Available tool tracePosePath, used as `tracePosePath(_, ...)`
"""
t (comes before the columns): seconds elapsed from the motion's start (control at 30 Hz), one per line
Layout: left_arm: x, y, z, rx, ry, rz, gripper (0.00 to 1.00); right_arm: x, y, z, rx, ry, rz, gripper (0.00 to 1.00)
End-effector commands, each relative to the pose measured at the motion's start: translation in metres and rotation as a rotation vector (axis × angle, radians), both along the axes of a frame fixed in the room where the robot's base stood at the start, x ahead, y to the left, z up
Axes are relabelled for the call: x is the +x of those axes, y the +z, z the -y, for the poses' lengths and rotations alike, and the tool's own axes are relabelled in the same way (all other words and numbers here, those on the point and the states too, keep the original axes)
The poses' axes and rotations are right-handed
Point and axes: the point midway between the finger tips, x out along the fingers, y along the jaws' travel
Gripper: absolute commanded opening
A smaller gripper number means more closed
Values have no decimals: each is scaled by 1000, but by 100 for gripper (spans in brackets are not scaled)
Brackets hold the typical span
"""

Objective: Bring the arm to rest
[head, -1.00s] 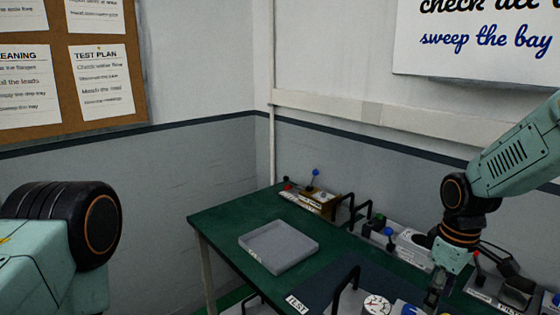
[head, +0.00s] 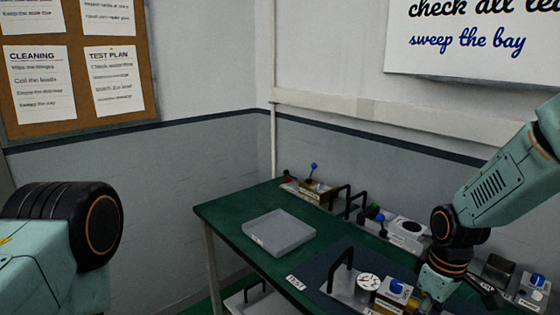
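My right arm comes in from the right, its teal forearm angled down to dark wrist joints with copper rings. My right gripper (head: 426,303) hangs low over the front part of the bench, beside a box with a blue knob (head: 392,292). Its fingertips are dark, small and close to the bottom edge, so their opening is unclear. At the left only a teal link and a black joint of my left arm show; its gripper is out of view.
The green bench (head: 230,213) holds a grey tray (head: 278,233), a dial panel with a black handle (head: 342,284), a lever box (head: 309,190) and several devices along the back. Free bench top surrounds the tray. Walls and a notice board (head: 75,119) stand behind.

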Motion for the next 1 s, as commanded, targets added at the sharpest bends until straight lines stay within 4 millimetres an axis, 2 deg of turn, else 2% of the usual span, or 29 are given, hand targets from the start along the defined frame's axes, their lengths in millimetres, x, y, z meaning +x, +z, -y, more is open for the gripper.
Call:
tracePosePath(0.03, 0, 0, 0, 0, 0, 0, 40, -8, -14, -5, 4, -16, -8, 54)
tracePosePath(0.17, 0, 0, 0, 0, 0, 1, 40, -30, -49, -19, 20, -74, -12, 54)
tracePosePath(0.27, 0, 0, 0, 0, 0, 1, 40, -56, -80, -30, 32, -131, -18, 54)
tracePosePath(0.37, 0, 0, 0, 0, 0, 1, 40, -93, -113, -43, 41, -210, -27, 54)
tracePosePath(0.5, 0, 0, 0, 0, 0, 0, 40, -158, -153, -57, 44, -341, -37, 54)
tracePosePath(0.6, 0, 0, 0, 0, 0, 0, 40, -202, -169, -63, 36, -430, -38, 54)
tracePosePath(0.7, 0, 0, 0, 0, 0, 0, 40, -241, -178, -65, 20, -508, -36, 54)
tracePosePath(0.9, 0, 0, 0, 0, 0, 0, 40, -307, -178, -63, -17, -633, -28, 54)
tracePosePath(0.93, 0, -2, 0, 0, 0, 0, 40, -311, -180, -62, -20, -646, -22, 54)
tracePosePath(1.0, 1, -19, 0, 0, 0, 1, 40, -303, -198, -62, -15, -644, -13, 54)
